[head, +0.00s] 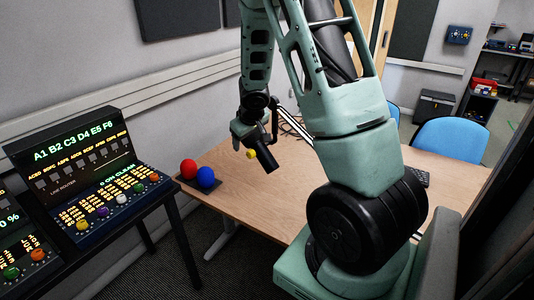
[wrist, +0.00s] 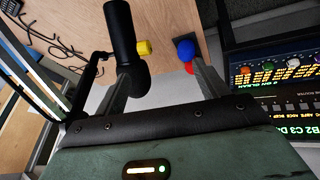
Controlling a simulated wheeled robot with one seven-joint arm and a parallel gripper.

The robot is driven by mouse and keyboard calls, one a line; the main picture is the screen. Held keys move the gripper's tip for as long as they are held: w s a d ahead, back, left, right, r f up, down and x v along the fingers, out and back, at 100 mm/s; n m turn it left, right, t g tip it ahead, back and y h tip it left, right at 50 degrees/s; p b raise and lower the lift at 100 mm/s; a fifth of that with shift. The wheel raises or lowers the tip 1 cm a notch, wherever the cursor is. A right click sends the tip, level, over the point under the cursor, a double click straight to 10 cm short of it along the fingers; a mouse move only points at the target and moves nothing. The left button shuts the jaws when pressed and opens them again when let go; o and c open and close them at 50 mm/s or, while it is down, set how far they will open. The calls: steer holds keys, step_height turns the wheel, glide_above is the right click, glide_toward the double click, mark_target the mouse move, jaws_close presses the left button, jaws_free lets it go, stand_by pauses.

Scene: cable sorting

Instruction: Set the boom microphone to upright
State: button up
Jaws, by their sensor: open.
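The boom microphone (wrist: 120,32) is a thick black cylinder with a darker, wider lower end, in the upper left of the wrist view. In the head view it (head: 266,161) hangs tilted over the table beside my gripper, its free end pointing down and right. A yellow knob (wrist: 144,47) sits at its side and also shows in the head view (head: 251,154). My gripper (wrist: 160,68) is open; its left finger overlaps the microphone's lower end, and I cannot tell if they touch. The right finger is apart, near the balls. A thin dark boom part (wrist: 92,68) shows left of it.
A red ball (head: 188,169) and a blue ball (head: 206,177) stand on a dark base at the table's left edge. Loose black cables (wrist: 42,38) lie beyond the microphone. A control console (head: 85,175) stands left of the wooden table (head: 225,210). Blue chairs (head: 452,139) stand right.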

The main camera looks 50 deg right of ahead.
glide_above(267, 161)
steer(key=s+a, duration=0.3)
steer(key=s, duration=0.1)
steer(key=f, duration=0.1)
steer(key=shift+m+g, duration=0.3)
steer(key=shift+m, duration=0.1)
steer(key=b+x, duration=0.5)
steer(key=x, duration=1.2)
steer(key=shift+d+f+b, duration=0.2)
steer(key=shift+f+b, duration=0.05)
steer(key=shift+b, duration=0.15)
steer(key=c, duration=1.4)
steer(key=shift+f, duration=0.1)
